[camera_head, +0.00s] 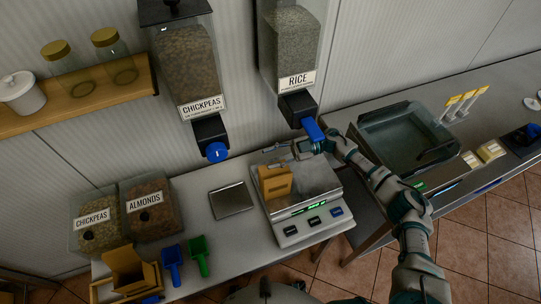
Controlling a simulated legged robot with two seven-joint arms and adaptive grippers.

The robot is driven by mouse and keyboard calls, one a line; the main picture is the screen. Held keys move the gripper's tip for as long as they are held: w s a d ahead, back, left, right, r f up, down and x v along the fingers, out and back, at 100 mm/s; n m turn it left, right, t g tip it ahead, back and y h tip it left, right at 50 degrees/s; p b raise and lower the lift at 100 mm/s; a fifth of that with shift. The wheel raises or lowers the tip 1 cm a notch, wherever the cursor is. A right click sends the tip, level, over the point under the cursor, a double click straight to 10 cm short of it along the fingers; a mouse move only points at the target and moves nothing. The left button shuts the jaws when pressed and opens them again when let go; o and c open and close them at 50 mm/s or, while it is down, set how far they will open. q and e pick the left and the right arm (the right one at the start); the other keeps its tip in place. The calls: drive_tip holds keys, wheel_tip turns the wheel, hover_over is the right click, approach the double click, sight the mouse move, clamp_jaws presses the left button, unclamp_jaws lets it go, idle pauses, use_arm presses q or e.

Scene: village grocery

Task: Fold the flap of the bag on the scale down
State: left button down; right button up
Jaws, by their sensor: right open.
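The tan paper bag (276,184) stands on the metal plate of the scale (311,217), towards the plate's left side. Its top edge is small in view, and I cannot clearly tell how the flap lies. My right arm reaches in from the lower right. My right gripper (279,153) is open just above and behind the bag's top, pointing left. I cannot tell if its fingers touch the bag. My left gripper is not in view.
The rice dispenser (292,45) hangs above the scale, its blue handle (312,129) close to my right gripper. The chickpeas dispenser (188,65) hangs to the left. A flat metal plate (231,200) lies left of the scale. Blue (173,262) and green (199,255) scoops lie front left.

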drive_tip(key=shift+x, duration=0.95)
drive_tip(key=shift+d, duration=0.55)
drive_tip(key=shift+w+d, duration=0.1)
drive_tip(key=shift+d, duration=0.3)
clamp_jaws()
drive_tip(key=c, duration=0.6)
unclamp_jaws()
drive_tip(key=shift+a, duration=0.45)
drive_tip(key=shift+c, duration=0.2)
drive_tip(key=o, duration=0.6)
drive_tip(key=shift+a, duration=0.4)
drive_tip(key=shift+o, duration=0.2)
drive_tip(key=shift+d, duration=0.65)
drive_tip(key=v, duration=1.1)
drive_tip(key=shift+w, duration=0.2)
drive_tip(key=shift+d, duration=0.1)
